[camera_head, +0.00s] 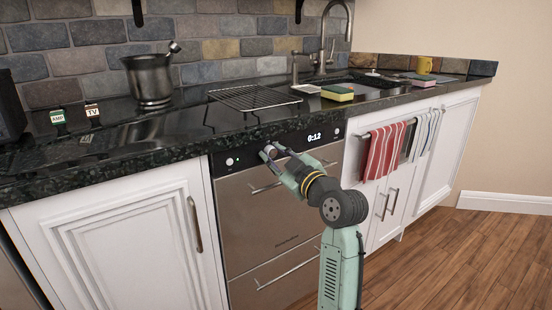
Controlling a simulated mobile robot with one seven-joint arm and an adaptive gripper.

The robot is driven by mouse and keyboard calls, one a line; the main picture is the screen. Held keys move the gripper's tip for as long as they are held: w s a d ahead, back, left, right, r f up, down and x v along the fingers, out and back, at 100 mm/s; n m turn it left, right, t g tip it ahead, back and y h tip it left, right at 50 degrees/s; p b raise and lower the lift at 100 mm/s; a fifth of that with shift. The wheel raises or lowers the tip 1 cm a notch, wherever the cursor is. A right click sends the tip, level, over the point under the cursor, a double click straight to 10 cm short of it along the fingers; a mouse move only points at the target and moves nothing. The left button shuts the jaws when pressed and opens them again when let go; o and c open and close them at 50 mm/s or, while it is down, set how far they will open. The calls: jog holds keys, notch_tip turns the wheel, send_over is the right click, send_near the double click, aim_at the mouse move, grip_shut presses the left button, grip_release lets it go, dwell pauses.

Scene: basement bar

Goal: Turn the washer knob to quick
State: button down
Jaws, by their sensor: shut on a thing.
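The washer (262,228) is a steel-fronted unit with two drawers, set under the dark counter between white cabinets. Its black control strip (238,161) carries a lit display (314,137) that seems to read 0:12, with a small round button near each end. The washer knob (268,152) is a round metallic dial on the strip, left of the display. My gripper (272,156) reaches in from the lower right and is shut on the knob, its fingers partly covering it. The knob's markings are too small to read, so its setting cannot be told.
The washer's upper handle (266,188) lies just below my gripper. The counter edge (200,155) overhangs the strip from above. A wire rack (254,98), a mortar (149,82) and sponges (338,92) stand on the counter. Striped towels (384,150) hang at right; the wooden floor (470,240) is clear.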

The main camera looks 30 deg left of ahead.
jog(key=c, duration=1.3)
grip_release()
jog(key=shift+d, duration=0.1)
jog(key=v, duration=1.1)
jog(key=shift+s+d, duration=0.2)
jog(key=shift+d, duration=0.1)
jog(key=shift+f, duration=0.1)
